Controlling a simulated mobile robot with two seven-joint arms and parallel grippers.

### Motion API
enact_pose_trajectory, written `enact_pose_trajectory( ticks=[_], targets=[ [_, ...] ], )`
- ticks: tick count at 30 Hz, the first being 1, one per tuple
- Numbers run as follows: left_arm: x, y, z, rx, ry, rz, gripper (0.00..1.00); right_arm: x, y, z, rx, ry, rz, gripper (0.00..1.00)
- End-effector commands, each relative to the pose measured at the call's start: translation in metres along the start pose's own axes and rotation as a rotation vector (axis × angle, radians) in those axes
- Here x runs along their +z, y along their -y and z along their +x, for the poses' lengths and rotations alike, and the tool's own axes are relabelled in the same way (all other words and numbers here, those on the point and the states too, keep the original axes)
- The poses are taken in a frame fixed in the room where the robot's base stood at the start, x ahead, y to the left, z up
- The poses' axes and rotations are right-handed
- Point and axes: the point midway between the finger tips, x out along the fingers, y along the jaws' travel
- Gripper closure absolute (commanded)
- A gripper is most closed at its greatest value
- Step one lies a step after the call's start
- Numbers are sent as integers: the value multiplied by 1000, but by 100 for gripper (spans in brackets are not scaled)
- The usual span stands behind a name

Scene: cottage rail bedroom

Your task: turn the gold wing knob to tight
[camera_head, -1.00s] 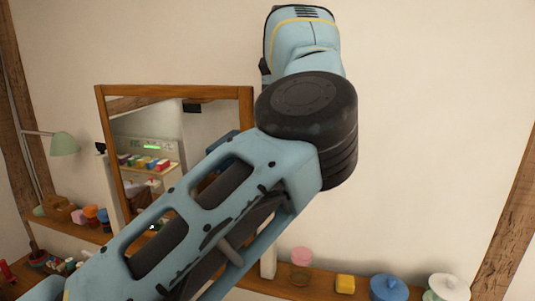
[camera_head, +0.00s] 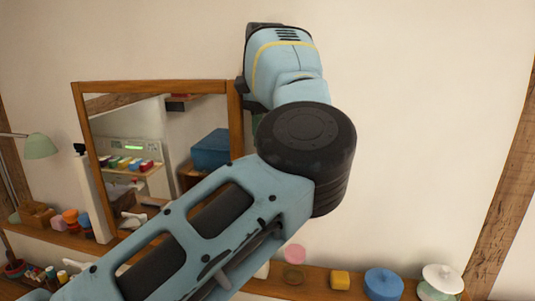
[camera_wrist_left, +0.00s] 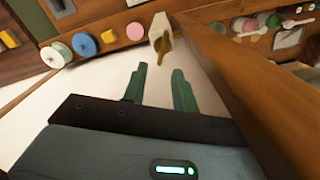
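The gold wing knob (camera_wrist_left: 164,44) shows in the left wrist view, on a pale post end beside the wooden mirror frame (camera_wrist_left: 218,82). In the head view my left arm hides the knob. My left gripper (camera_wrist_left: 160,75) is open and empty. Its two green fingers are apart, pointing toward the knob, and the knob lies just beyond their tips in the picture; I see no contact. The mirror (camera_head: 235,125) stands on the shelf in the head view, partly behind my left arm. My right gripper is not in view.
Along the shelf right of the mirror stand a pink jar (camera_head: 294,254), a yellow block (camera_head: 340,280), a blue jar (camera_head: 383,283) and a white-lidded jar (camera_head: 442,279). A green lamp (camera_head: 40,146) and small pots are at the left. The wall at the upper right is bare.

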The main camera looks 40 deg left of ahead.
Motion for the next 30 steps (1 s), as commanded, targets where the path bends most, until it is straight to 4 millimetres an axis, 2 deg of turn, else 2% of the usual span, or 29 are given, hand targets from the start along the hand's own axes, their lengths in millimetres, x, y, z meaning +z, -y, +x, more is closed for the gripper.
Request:
enact_pose_trajectory(
  ticks=[1,6,18,25,30],
  targets=[
    [-1,-1,12,-1,5,0,72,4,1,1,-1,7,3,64],
    [0,-1,28,0,1,1,72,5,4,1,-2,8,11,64],
    [0,0,34,-1,-2,2,72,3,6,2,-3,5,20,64],
    [0,0,34,-1,-2,2,100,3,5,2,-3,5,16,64],
    [0,0,34,-1,-2,2,100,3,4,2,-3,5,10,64]
  ],
)
